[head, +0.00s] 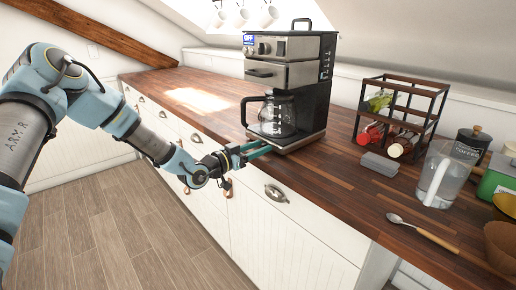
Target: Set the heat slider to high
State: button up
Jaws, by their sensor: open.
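The coffee maker (293,75) stands upright on the wooden counter, silver in front with a dark side. Its front top has a blue label reading OFF and small round knobs (257,48). A vertical strip of pale marks (326,66) runs down its right side; I cannot tell whether this is the heat slider or where a slider sits. A glass carafe (276,115) with a black handle stands in its lower bay. My gripper (267,149) is open and empty, with teal fingers low at the counter's front edge, just left of the machine's base. Whether it touches is unclear.
Mugs hang above. The counter left of the machine is clear.

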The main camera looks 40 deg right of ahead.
jog(key=a+b, duration=0.3)
jog(key=a, duration=0.7)
jog(key=shift+w+a, duration=0.35)
jog(key=shift+a, duration=0.05)
jog(key=w+a+f+n+t+y, duration=0.2)
jog(key=w+a+y, duration=0.2)
jog(key=a, duration=0.4)
jog(key=w+a+f+n+t+y, duration=0.2)
jog(key=w+a+n+y, duration=0.15)
jog(key=a, duration=0.45)
jog(key=w+a+f+n+t+y, duration=0.2)
jog(key=w+a+y, duration=0.3)
jog(key=a, duration=0.4)
jog(key=s+a+r+n+g+y, duration=0.1)
jog(key=s+a+r+n+y, duration=0.15)
jog(key=a, duration=0.55)
jog(key=s+a+r+n+y, duration=0.1)
jog(key=s+a+n+y, duration=0.15)
jog(key=a, duration=0.55)
jog(key=s+a+r+n+g, duration=0.2)
jog(key=s+a+n, duration=0.3)
jog(key=s+a, duration=0.2)
jog(key=shift+s+r, duration=0.3)
jog(key=shift+s, duration=0.3)
